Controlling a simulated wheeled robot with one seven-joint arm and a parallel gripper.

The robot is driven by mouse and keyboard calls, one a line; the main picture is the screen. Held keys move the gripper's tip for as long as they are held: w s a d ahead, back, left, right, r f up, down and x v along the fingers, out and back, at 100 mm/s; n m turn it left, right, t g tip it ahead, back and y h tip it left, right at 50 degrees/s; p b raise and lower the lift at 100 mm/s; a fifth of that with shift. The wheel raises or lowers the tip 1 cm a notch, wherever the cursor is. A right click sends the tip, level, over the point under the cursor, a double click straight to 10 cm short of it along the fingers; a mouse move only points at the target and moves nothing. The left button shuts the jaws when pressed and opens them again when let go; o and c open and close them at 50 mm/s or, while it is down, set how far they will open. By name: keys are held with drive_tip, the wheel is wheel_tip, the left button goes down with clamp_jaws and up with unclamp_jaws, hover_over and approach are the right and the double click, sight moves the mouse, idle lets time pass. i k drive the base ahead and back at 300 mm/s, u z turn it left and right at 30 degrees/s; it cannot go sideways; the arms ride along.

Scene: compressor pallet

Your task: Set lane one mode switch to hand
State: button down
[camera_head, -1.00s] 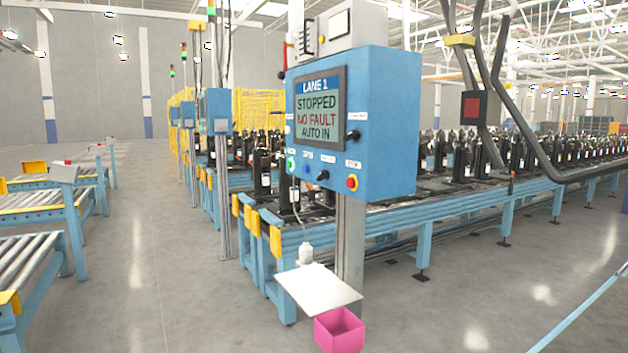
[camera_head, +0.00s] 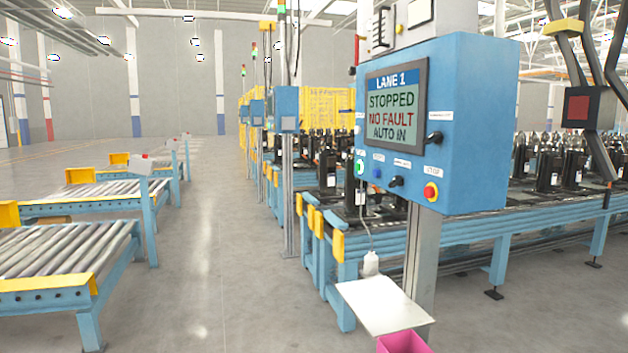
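The blue lane 1 control box (camera_head: 480,130) stands on a grey post, right of centre. Its screen (camera_head: 394,107) reads "LANE 1", "STOPPED", "NO FAULT", "AUTO IN". One black rotary switch (camera_head: 434,138) sits right of the screen under a small white label. The switch labels are too small to read, so I cannot tell which is the mode switch. My gripper is not in view.
A white shelf (camera_head: 385,305) juts from the post below the box, with a small white bottle (camera_head: 371,264) near it and a pink bin (camera_head: 403,342) under it. A conveyor with black units runs behind. Roller conveyors (camera_head: 65,252) stand left. The floor between (camera_head: 215,270) is clear.

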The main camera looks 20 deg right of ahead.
sight(398, 181)
drive_tip(key=u, duration=0.35)
drive_tip(key=i, duration=0.95)
